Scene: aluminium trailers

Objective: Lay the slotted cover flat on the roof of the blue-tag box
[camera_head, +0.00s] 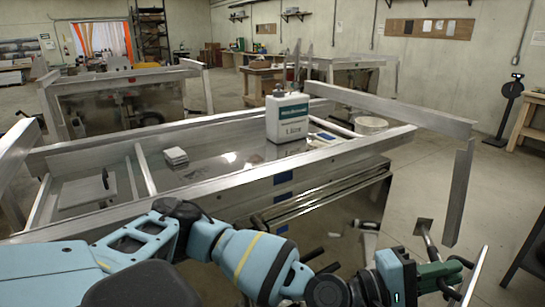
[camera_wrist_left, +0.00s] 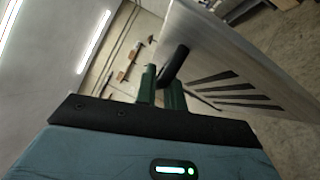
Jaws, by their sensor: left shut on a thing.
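The slotted cover (camera_wrist_left: 225,55) is a pale metal plate with several dark slots and a black handle (camera_wrist_left: 175,66). My left gripper (camera_wrist_left: 162,84) has its green fingers shut on that handle. In the head view the cover (camera_head: 478,274) is steeply tilted, seen almost edge-on, at the lower right beyond my left gripper (camera_head: 447,277), outside the near rail of the metal trailer. Blue tags (camera_head: 283,178) show on the trailer's near side; I cannot tell exactly which box they mark. My right gripper is out of view.
A white jug (camera_head: 287,117), a small stack of pale pads (camera_head: 175,157) and a round tin (camera_head: 371,125) sit on the trailer (camera_head: 215,190). Raised rails border it. Open concrete floor lies right of the trailer.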

